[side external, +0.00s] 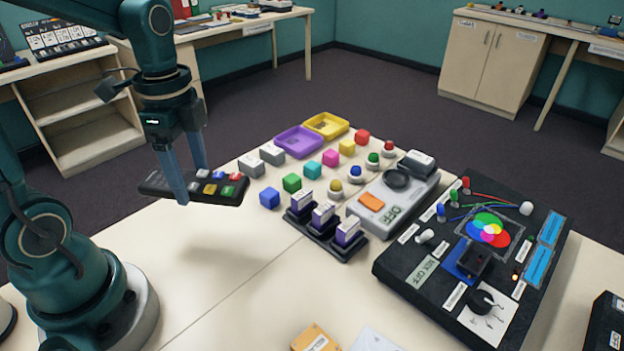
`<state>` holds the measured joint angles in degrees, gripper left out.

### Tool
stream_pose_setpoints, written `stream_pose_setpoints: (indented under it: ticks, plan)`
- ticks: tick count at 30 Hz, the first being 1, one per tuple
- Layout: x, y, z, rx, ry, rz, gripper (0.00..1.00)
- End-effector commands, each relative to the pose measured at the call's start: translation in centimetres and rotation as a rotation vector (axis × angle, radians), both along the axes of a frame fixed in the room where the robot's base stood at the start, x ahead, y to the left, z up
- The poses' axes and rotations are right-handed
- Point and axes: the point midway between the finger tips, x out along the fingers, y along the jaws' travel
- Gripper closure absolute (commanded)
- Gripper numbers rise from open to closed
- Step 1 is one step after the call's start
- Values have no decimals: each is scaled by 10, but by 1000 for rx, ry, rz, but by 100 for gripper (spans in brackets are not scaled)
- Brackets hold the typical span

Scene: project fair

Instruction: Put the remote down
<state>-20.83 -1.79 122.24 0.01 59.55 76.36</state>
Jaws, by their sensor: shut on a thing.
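The remote (207,189) is a dark, flat bar with several coloured buttons on its upper face. My gripper (190,185) points downward with its two grey-blue fingers shut on the remote. The remote is held above the left part of the pale table (215,285), and a soft shadow shows on the table below it. The part of the remote between and behind the fingers is partly hidden.
Coloured cubes, a purple tray (298,142) and a yellow tray (326,125) stand right of the remote. A black rack (325,235), a grey switch box (405,200) and a black panel (405,265) lie farther right. The table's front left is bare.

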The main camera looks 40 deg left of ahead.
Motion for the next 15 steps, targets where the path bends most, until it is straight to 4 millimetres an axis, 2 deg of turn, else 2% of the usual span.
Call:
stream_pose_setpoints:
  ticks: [15]
  plan:
    - [19, -87, -54, 0, 4, -8, 92]
